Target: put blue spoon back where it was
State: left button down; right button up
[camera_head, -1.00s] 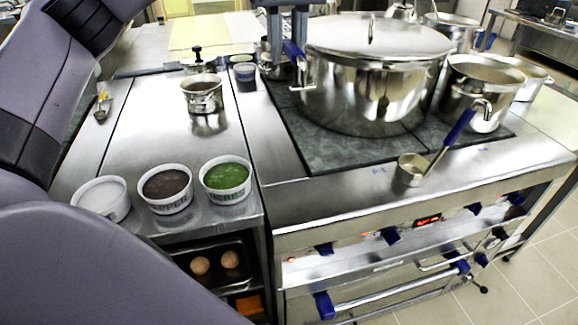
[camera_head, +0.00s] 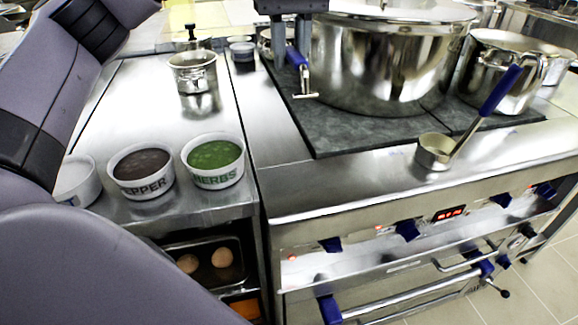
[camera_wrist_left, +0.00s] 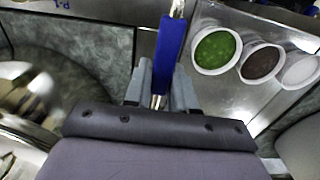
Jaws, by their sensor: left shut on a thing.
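My left gripper (camera_head: 290,42) hangs at the left side of the big stockpot (camera_head: 385,65). It is shut on a blue-handled utensil, which I take as the blue spoon (camera_head: 296,57). In the left wrist view the blue handle (camera_wrist_left: 169,45) stands between the fingers (camera_wrist_left: 160,85), with bare metal at both ends. Its bowl is not clearly seen. A second blue-handled ladle (camera_head: 436,151) rests on the stove's front ledge, its handle leaning up right toward a smaller pot (camera_head: 500,70). My right gripper is not in view.
A pepper bowl (camera_head: 142,170), a herbs bowl (camera_head: 214,160) and a white bowl (camera_head: 76,182) line the left counter's front. A small pot (camera_head: 193,72) stands behind them. Eggs (camera_head: 222,257) lie on a tray below. The counter's middle (camera_head: 130,105) is clear.

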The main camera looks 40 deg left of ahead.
pick_arm(q)
notch_tip(320, 180, down, 14)
jog(key=b, duration=0.4)
jog(key=shift+a+b, duration=0.1)
jog(key=shift+b, duration=0.3)
notch_tip(320, 180, down, 5)
jog(key=shift+b, duration=0.35)
jog(key=c, duration=0.9)
grip_release()
jog(key=shift+c, duration=0.2)
notch_tip(320, 180, up, 12)
jog(key=p, duration=0.3)
